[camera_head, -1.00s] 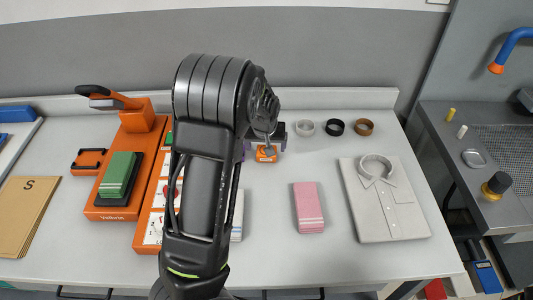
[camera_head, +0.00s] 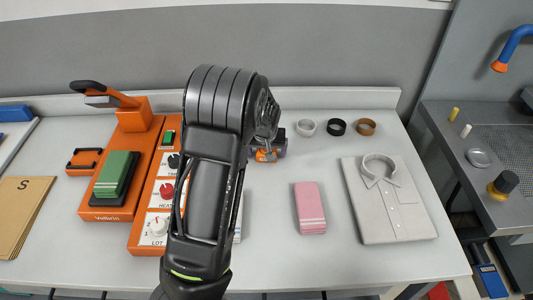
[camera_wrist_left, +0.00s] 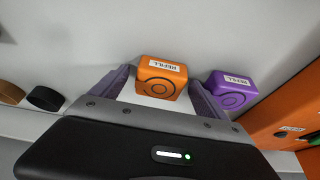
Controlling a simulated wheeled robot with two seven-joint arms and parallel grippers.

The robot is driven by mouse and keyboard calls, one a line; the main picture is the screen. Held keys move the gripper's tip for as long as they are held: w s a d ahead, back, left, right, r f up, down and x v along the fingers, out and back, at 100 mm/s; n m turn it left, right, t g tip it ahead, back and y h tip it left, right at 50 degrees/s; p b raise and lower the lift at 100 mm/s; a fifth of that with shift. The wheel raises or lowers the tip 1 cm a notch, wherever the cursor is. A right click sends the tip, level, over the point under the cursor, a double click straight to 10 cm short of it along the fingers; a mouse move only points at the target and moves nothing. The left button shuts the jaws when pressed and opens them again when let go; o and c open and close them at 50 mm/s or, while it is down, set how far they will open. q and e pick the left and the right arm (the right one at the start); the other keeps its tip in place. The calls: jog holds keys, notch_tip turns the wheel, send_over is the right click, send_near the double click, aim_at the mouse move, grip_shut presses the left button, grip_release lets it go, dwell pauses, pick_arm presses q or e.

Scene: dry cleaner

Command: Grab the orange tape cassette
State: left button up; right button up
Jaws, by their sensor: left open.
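The orange tape cassette (camera_wrist_left: 158,82), with a white label, stands on the table in the left wrist view, between the two fingers of my left gripper (camera_wrist_left: 161,74). The fingers are open, one on each side of it; I cannot tell whether they touch it. A purple cassette (camera_wrist_left: 235,92) is just outside the right-hand finger. In the head view the orange cassette (camera_head: 265,157) shows only partly, below my left gripper (camera_head: 270,147). My left arm hides the purple cassette there. My right gripper is not in view.
Three rings, grey (camera_head: 306,127), black (camera_head: 336,127) and brown (camera_head: 365,127), lie right of the gripper. A pink folded cloth (camera_head: 309,208) and folded shirt (camera_head: 388,200) lie nearer. An orange press (camera_head: 110,205) and control panel (camera_head: 150,237) stand left.

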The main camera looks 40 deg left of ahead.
aim_at(266, 151)
pick_arm(q)
jog(key=shift+c, duration=0.4)
jog(key=c, duration=1.4)
notch_tip(266, 151, up, 6)
jog(key=p, duration=0.4)
jog(key=shift+r+b, duration=0.35)
jog(key=shift+r, duration=1.65)
